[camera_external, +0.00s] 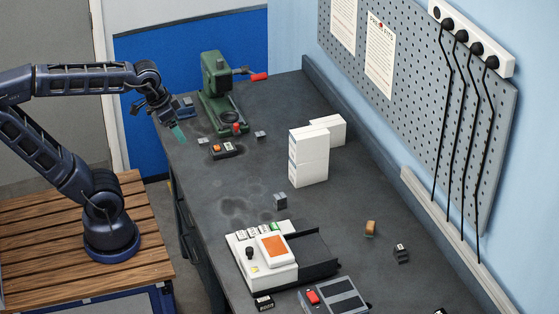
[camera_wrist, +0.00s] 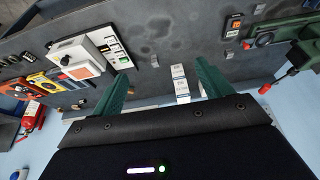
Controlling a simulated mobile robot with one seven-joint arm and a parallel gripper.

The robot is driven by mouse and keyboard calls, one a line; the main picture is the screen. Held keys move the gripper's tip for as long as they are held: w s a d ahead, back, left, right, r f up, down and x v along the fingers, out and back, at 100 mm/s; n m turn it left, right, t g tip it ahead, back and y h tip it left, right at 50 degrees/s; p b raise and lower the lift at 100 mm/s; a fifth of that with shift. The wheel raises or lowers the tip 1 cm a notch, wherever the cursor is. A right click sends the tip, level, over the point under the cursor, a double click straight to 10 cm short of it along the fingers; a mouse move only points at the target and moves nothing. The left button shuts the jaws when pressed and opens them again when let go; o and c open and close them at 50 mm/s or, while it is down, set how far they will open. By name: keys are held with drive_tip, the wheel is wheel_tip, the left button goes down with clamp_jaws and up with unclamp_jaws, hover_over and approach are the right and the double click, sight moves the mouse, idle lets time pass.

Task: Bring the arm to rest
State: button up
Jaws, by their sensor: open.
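My gripper (camera_external: 179,133) hangs at the end of my dark arm, beside the left edge of the dark bench (camera_external: 240,180) near its far end. Its teal fingers point down and touch nothing that I can see. In the wrist view my gripper (camera_wrist: 162,70) shows two green fingers spread apart with nothing held between them. My arm is raised, bent at the elbow and stretched to the right from its base on the wooden platform (camera_external: 145,245).
A green press (camera_external: 213,85) with a red handle stands right of my gripper. A small dark device (camera_external: 225,150) lies nearby. White boxes (camera_external: 308,158) stand mid-bench, with a white instrument (camera_external: 262,262) in front. A pegboard (camera_external: 410,110) lines the wall. Space above the platform is clear.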

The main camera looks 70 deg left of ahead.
drive_tip(key=s, duration=0.1)
drive_tip(key=s+f, duration=0.1)
drive_tip(key=shift+s+f, duration=0.3)
